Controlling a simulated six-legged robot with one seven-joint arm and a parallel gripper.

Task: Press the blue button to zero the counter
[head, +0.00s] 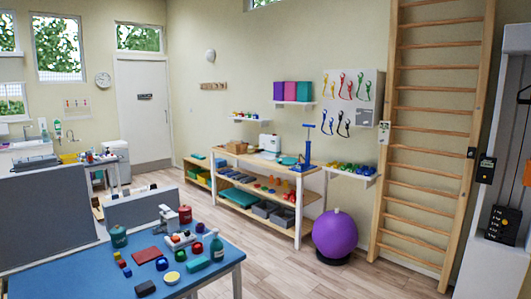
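I cannot make out a counter or a blue button for certain in the head view. A small dark box (485,168) with a pale label is on the frame at the right. A small white and green box (384,132) is at the left post of the wall bars. A small black box (471,152) is at their right post. Each is too small to tell whether it bears a button. Several small blue items, such as a round one (162,264), lie on the blue-topped table (75,275). My gripper is not in view.
A wooden shelf unit (308,183) with bins stands along the wall. A purple ball (335,232) sits on the floor beside it. Wooden wall bars (430,145) and a grey weight machine (480,262) stand at the right. The wooden floor (290,272) between table and ball is clear.

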